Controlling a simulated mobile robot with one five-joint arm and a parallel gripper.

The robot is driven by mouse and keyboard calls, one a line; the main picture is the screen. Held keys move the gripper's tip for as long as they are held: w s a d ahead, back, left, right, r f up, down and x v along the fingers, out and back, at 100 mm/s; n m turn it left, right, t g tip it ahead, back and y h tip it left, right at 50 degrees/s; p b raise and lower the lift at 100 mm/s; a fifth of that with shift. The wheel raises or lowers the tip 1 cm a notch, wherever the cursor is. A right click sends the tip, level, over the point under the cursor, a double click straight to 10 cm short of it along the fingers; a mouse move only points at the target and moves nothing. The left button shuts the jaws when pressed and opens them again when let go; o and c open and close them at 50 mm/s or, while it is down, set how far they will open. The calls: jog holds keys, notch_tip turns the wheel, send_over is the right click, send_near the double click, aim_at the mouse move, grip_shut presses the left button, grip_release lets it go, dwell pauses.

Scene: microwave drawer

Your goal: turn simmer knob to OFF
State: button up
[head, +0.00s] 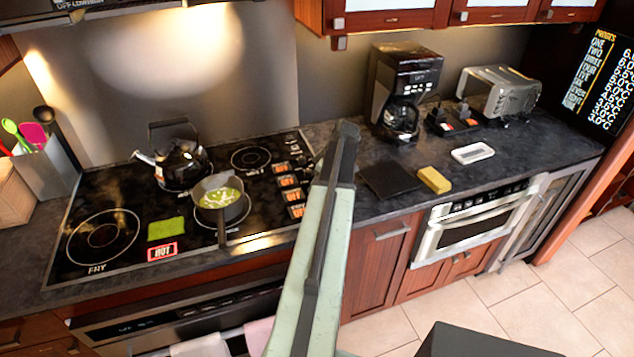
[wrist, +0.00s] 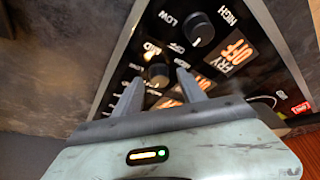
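The stove's control panel (wrist: 225,85) fills the middle of the wrist view, with dark round knobs beside orange-lit labels. I cannot read which knob is simmer. My gripper (wrist: 158,80) is open, its two dark fingers apart with nothing visibly held. In the head view the lit labels (head: 290,195) form a column left of my arm, which hides part of the panel's right side.
A pan of green soup (head: 219,195) and a kettle (head: 180,163) stand on the cooktop (head: 130,265), near a green pad (head: 166,228) and a HOT sign (head: 162,252). Right of my arm are a dark mat (head: 388,180), yellow sponge (head: 435,180) and coffee maker (head: 404,85).

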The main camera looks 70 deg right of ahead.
jog(key=p+v, duration=0.7)
jog(key=shift+r, duration=0.4)
jog(key=shift+s, duration=0.15)
